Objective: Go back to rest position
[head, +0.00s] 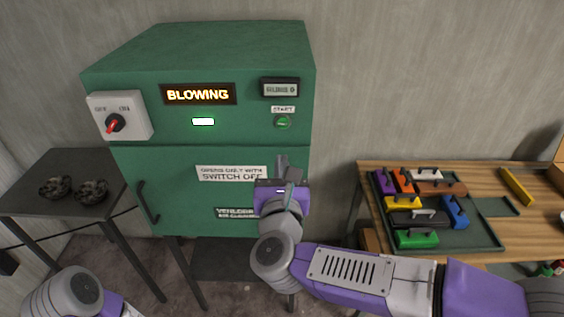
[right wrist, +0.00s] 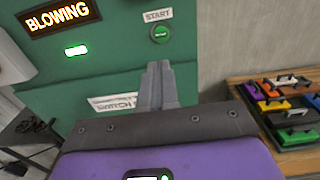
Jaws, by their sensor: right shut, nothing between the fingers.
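My right gripper (head: 282,164) is in front of the lower right door of the green machine (head: 210,60), below its start button (head: 283,122). In the right wrist view its two fingers (right wrist: 157,84) are together and empty, pointing at the machine, with the start button (right wrist: 161,33) just beyond them. I cannot tell how close the fingertips are to the machine's face. Of my left arm only a grey and purple link shows at the bottom left of the head view; the left gripper is out of view.
The machine's display (head: 198,94) reads BLOWING and a green light (head: 203,122) is lit. A red switch (head: 115,123) is at its left. A wooden table (head: 480,172) with coloured blocks stands right, behind my right arm.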

